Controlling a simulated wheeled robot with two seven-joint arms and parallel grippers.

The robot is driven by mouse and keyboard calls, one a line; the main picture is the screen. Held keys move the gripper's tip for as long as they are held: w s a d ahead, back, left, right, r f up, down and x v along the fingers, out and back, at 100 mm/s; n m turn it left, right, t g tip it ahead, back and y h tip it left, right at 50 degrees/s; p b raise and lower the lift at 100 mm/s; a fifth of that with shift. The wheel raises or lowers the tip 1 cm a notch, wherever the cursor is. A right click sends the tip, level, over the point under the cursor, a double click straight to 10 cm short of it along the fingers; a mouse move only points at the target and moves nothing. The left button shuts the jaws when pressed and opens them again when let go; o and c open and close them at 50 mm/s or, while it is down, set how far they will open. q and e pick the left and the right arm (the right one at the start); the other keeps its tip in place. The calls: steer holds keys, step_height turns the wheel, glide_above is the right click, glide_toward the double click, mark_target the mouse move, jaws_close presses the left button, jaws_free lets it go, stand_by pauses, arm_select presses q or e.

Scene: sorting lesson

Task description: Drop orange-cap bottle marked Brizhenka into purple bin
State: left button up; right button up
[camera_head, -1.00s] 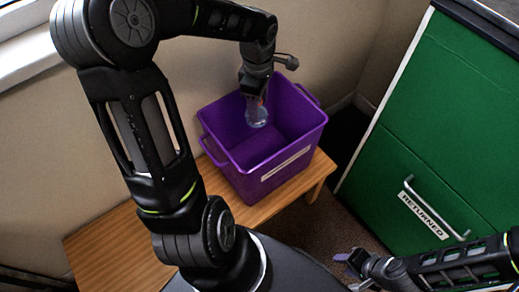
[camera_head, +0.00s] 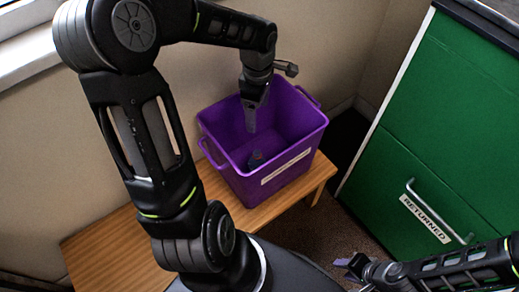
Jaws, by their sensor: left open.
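The purple bin (camera_head: 231,181) stands on a wooden bench, with a white label on its front wall.
The wooden bench (camera_head: 105,252) has bare room left of the bin. A green cabinet (camera_head: 440,120) with a metal handle and a "RETURNED" label (camera_head: 425,218) stands at the right. A wall is close behind the bin.

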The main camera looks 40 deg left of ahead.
arm_select(q)
step_height(320, 180, up, 8)
steer(key=p, duration=0.1)
stand_by(0.4)
steer(key=shift+f, duration=0.15)
stand_by(0.6)
